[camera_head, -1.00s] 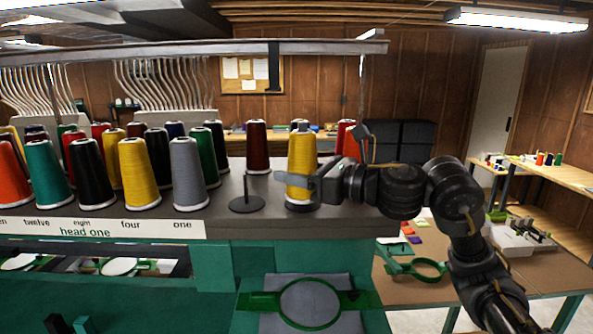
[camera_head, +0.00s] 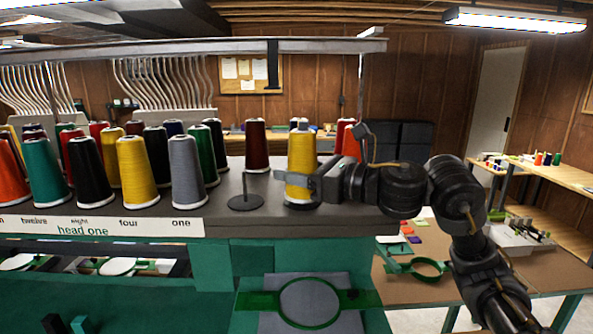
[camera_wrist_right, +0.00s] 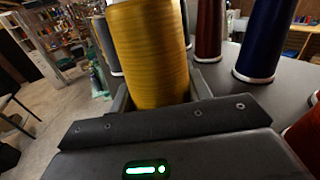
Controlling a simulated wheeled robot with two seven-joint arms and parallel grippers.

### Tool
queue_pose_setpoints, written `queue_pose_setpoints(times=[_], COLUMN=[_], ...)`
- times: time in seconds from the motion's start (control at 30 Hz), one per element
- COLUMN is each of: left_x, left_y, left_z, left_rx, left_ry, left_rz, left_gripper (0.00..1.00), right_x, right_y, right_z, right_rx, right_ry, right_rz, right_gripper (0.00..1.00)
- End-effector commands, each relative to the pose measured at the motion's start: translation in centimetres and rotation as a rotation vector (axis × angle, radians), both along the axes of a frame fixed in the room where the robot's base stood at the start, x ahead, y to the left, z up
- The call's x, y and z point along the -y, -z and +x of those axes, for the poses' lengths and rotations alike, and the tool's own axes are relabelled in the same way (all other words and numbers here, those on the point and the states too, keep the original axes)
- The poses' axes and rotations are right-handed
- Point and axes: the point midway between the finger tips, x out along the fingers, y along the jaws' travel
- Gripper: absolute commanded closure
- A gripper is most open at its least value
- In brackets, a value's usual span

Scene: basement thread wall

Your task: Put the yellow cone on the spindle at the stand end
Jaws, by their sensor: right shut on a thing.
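The yellow cone (camera_head: 301,160) stands upright over the right part of the grey stand top (camera_head: 222,220). My right gripper (camera_head: 305,186) is shut around its lower part, coming from the right. The cone also fills the middle of the right wrist view (camera_wrist_right: 148,50), between the jaws (camera_wrist_right: 160,95). I cannot tell whether its base touches the stand. An empty spindle with a round dark base (camera_head: 246,203) stands just left of the held cone, apart from it. My left gripper is not in view.
A grey cone (camera_head: 187,172) and another yellow cone (camera_head: 137,172) stand left of the empty spindle among several cones. A dark red cone (camera_head: 256,146) stands behind it. A metal rail (camera_head: 190,46) runs above. A green hoop (camera_head: 310,303) lies below the stand.

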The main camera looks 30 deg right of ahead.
Motion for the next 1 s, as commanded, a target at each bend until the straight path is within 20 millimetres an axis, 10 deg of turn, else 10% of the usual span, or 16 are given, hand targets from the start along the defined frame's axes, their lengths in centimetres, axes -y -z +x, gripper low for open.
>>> queue_pose_setpoints(times=[0.33,0.37,0.57,1.0], left_x=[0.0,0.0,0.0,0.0], left_y=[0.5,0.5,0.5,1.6], left_z=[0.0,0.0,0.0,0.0], left_rx=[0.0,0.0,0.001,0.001], left_ry=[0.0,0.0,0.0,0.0], left_rz=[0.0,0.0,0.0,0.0], left_gripper=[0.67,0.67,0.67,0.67], right_x=[0.0,0.0,0.0,1.2], right_y=[0.5,0.5,0.5,0.8], right_z=[0.0,0.0,0.0,-1.5], right_rx=[0.001,0.001,0.001,0.003], right_ry=[0.0,0.0,0.0,0.004], right_rz=[0.001,0.001,0.001,-0.004], right_gripper=[0.78,0.51,0.26,0.26])
